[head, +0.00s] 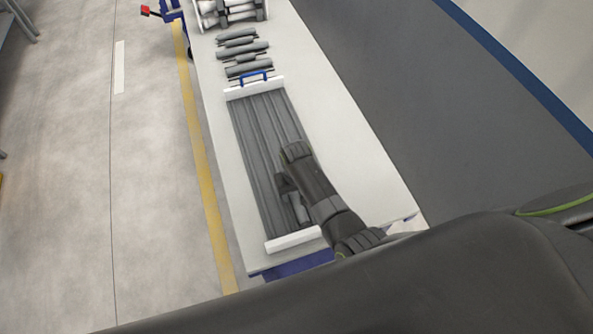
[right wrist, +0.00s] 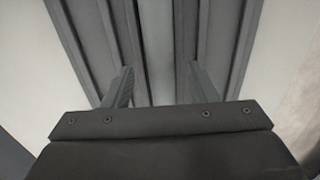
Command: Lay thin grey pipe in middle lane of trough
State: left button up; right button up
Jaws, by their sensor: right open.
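The grey trough (head: 257,150) lies lengthwise on the white table, with long parallel lanes and white end pieces. My right gripper (head: 290,196) is low over the near part of the trough. In the right wrist view its two fingers (right wrist: 158,88) are open and apart. A smooth, lighter grey strip (right wrist: 158,45), which looks like the thin grey pipe, runs lengthwise between the fingers, along the middle of the trough. No gap to either finger is closed. My right arm hides part of the trough's near right side. My left gripper is not in view.
Several short grey pipe pieces (head: 242,50) lie on the table beyond the trough, with a rack of pale pipes (head: 232,12) behind them. A blue handle (head: 254,77) stands at the trough's far end. The table's right side (head: 350,150) is clear.

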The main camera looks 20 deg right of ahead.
aim_at(297, 195)
notch_tip(297, 195, up, 16)
jog(key=shift+d, duration=0.15)
jog(key=shift+f, duration=0.1)
dwell(0.6)
jog(key=s+d+r+m+t+h, duration=0.1)
jog(key=s+d+t, duration=0.1)
jog(key=s+d, duration=0.8)
jog(key=s+d+r+t+h, duration=0.15)
jog(key=s+d, duration=0.55)
jog(key=s, duration=0.8)
notch_tip(297, 195, down, 26)
jog(key=d+g+y+b, duration=0.1)
jog(key=b, duration=0.1)
jog(key=s+a+f+g+b, duration=0.1)
jog(key=s+f, duration=1.3)
jog(key=f, duration=0.4)
jog(key=shift+s+f+b, duration=0.3)
jog(key=shift+s+f, duration=0.05)
jog(key=shift+f, duration=0.05)
